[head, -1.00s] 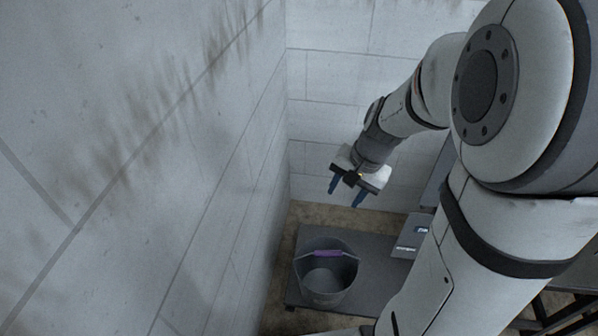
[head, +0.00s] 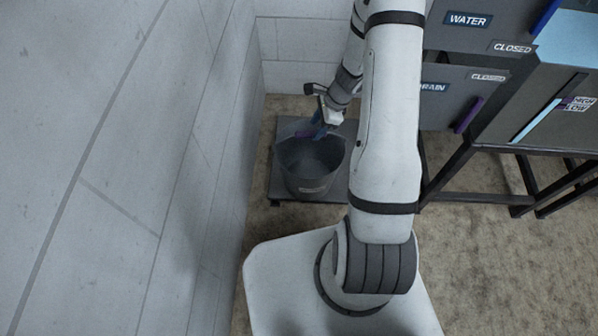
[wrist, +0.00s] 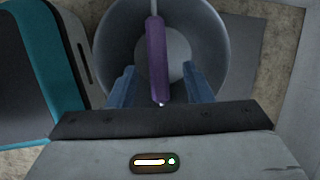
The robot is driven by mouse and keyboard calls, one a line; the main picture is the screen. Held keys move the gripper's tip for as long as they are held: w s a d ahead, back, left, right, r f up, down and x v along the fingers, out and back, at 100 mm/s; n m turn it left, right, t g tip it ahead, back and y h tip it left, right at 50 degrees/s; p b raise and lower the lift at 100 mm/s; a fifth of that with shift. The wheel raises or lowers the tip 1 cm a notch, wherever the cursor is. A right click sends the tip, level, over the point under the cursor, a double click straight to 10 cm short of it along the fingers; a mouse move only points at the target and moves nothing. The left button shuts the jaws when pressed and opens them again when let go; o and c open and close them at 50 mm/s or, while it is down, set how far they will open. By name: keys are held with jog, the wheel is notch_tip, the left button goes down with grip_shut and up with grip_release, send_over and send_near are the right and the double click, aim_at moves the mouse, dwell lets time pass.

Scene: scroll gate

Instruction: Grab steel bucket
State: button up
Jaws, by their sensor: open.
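The steel bucket (head: 311,172) stands upright on a dark grey platform at the foot of the left wall in the head view. In the wrist view the bucket (wrist: 211,38) is seen from above, and its purple handle grip (wrist: 156,55) runs between the two blue fingers. My gripper (head: 317,132) is at the bucket's far rim in the head view, tilted down. In the wrist view my gripper (wrist: 160,88) is open, with a finger on each side of the purple grip and gaps beside it. Part of the bucket's right side is close to my arm.
The dark platform (head: 285,130) lies on a brown floor beside the pale left wall (head: 150,150). On the right are grey panels labelled WATER (head: 467,20) and DRAIN (head: 434,88), and a dark metal frame (head: 450,180). Open floor (head: 490,250) shows at lower right.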

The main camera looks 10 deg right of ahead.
aim_at(313, 130)
jog(key=b+x, duration=0.2)
jog(key=x, duration=0.3)
jog(key=shift+w+f+b, duration=0.1)
jog(key=shift+f+b, duration=0.1)
jog(key=shift+b, duration=0.1)
jog(key=shift+c, duration=0.3)
jog(key=shift+r, duration=0.1)
grip_shut()
dwell(0.6)
